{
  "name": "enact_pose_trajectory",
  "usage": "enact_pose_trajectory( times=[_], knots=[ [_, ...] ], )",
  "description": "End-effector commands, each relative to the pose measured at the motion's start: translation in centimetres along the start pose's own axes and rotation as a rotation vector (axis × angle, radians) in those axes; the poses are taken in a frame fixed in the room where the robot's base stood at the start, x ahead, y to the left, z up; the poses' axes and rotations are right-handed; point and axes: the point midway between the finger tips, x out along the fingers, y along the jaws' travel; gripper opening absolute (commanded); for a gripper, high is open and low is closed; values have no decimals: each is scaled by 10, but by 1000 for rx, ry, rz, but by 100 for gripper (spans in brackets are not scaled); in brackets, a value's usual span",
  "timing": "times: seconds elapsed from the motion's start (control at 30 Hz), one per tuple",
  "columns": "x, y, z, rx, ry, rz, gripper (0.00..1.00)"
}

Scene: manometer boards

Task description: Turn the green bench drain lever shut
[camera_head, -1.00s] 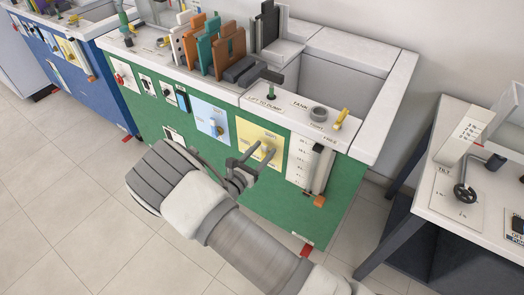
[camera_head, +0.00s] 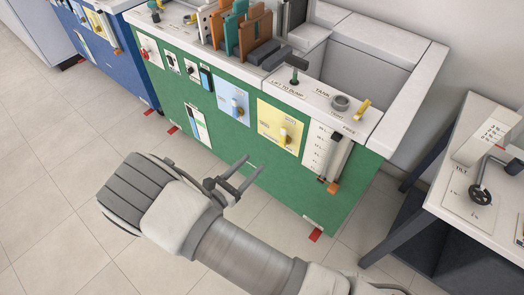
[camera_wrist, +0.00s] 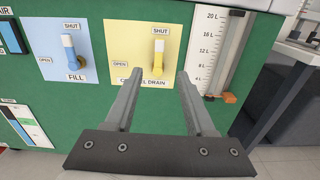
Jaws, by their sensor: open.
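The drain lever (camera_wrist: 158,58) is a yellow handle with a pale top on the yellow drain plate (camera_wrist: 117,42) of the green bench. It stands about upright, its top toward the SHUT label above; the OPEN label is at lower left. The lever (camera_head: 284,136) also shows uncovered in the head view. My gripper (camera_head: 254,163) is in front of the green panel, below and left of the plate in that view. In the wrist view its two fingers (camera_wrist: 160,78) are apart and empty, below the lever, with no visible contact.
The blue fill plate (camera_wrist: 52,75) with its own lever is left of the drain plate. A level scale with a tube (camera_head: 325,155) is to the right. A side table (camera_head: 446,205) with a handwheel stands at right. The tiled floor in front is clear.

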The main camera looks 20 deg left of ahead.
Motion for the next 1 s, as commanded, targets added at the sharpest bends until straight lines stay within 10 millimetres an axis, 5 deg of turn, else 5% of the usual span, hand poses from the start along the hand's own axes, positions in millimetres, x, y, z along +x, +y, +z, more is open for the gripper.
enact_pose_trajectory(
  times=[0.33, 0.83, 1.0],
  knots=[
    [-23, 0, 0, 0, 0, -1, 55],
    [-21, 0, 2, 5, 3, -7, 55],
    [-1, -12, 24, 68, 47, -117, 55]
  ],
)
